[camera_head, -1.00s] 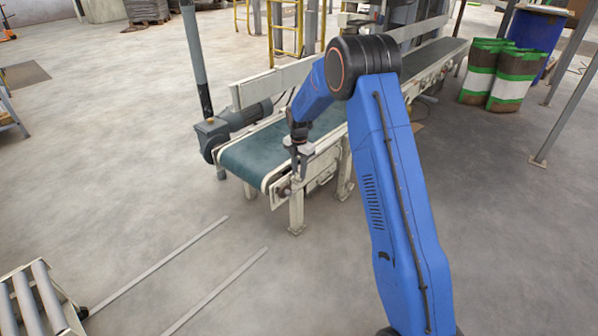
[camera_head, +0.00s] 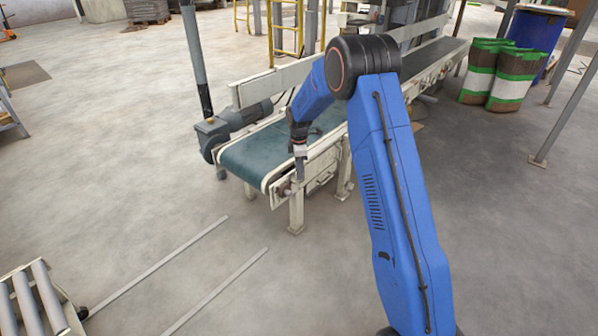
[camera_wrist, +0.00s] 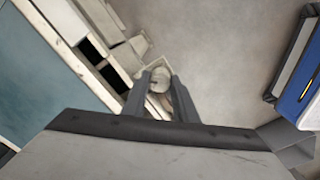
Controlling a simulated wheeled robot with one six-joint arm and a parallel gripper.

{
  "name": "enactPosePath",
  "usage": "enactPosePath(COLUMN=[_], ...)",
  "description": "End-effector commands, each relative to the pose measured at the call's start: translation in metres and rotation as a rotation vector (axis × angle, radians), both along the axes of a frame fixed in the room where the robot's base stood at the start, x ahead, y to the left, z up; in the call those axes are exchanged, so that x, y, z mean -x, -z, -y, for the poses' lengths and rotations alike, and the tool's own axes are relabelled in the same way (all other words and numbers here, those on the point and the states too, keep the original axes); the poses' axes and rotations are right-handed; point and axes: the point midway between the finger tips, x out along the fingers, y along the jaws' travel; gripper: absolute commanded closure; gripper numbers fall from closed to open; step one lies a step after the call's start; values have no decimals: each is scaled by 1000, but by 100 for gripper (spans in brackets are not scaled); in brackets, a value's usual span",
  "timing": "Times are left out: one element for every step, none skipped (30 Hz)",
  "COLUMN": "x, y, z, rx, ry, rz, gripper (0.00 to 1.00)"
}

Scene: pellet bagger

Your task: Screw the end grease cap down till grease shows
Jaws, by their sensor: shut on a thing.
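My gripper (camera_head: 300,175) points down at the near end corner of the conveyor (camera_head: 250,165). In the wrist view, my gripper (camera_wrist: 161,84) has its two grey fingers closed on either side of a pale round cap (camera_wrist: 159,76), beside the cream conveyor frame (camera_wrist: 90,58). I take this to be the end grease cap. In the head view my fingers hide it. A small brownish patch shows between the fingers below the cap, but I cannot tell whether it is grease.
The green belt (camera_head: 262,148) lies just left of my wrist. A grey motor (camera_head: 240,118) sits on the far side. A conveyor leg (camera_head: 296,212) stands below my gripper. Open floor (camera_head: 330,270) lies in front. Filled sacks (camera_head: 500,75) stand at the back right.

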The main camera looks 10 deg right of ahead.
Motion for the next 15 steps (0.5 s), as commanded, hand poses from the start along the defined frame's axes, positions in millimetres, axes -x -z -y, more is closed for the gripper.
enactPosePath(x=[0, 0, 0, 0, 0, 0, 0, 0, 0, 0, 0, 0, 0, 0, 0], y=[0, 0, 0, 0, 0, 0, 0, 0, 0, 0, 0, 0, -1, -1, -1], z=[0, 0, 0, 0, 0, 0, 0, 0, 0, 0, 0, 0, 0, 0, 0], rx=[0, 0, 0, 0, 0, 0, 0, 0, 0, 0, 0, 0, 0, 0, 0], ry=[44, 72, 110, 139, 167, 205, 234, 262, 300, 329, 357, 395, 424, 452, 490], rz=[1, 1, 1, 1, 1, 1, 1, 1, 1, 1, 1, 1, 1, 1, 1], gripper=[96, 96, 96, 96, 96, 96, 96, 96, 96, 96, 96, 96, 96, 96, 96])
